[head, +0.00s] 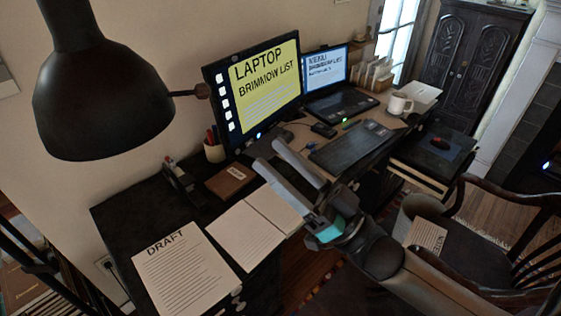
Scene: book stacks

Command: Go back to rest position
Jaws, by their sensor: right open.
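My right gripper (268,154) reaches in from the lower right in the head view, with its two grey fingers pointing up and left. The fingers are apart and nothing shows between them. It is over the front part of the dark desk (125,210), close to the open notebook (240,230) and the brown box (230,181). I cannot tell its exact height above them. My left gripper is not in view.
A monitor (258,85), a laptop (335,103), a keyboard (350,141) and a white mug (399,104) stand on the desk. A black lamp (100,95) hangs at upper left. A draft sheet (185,270) lies in front. A wooden chair (490,240) is at the right.

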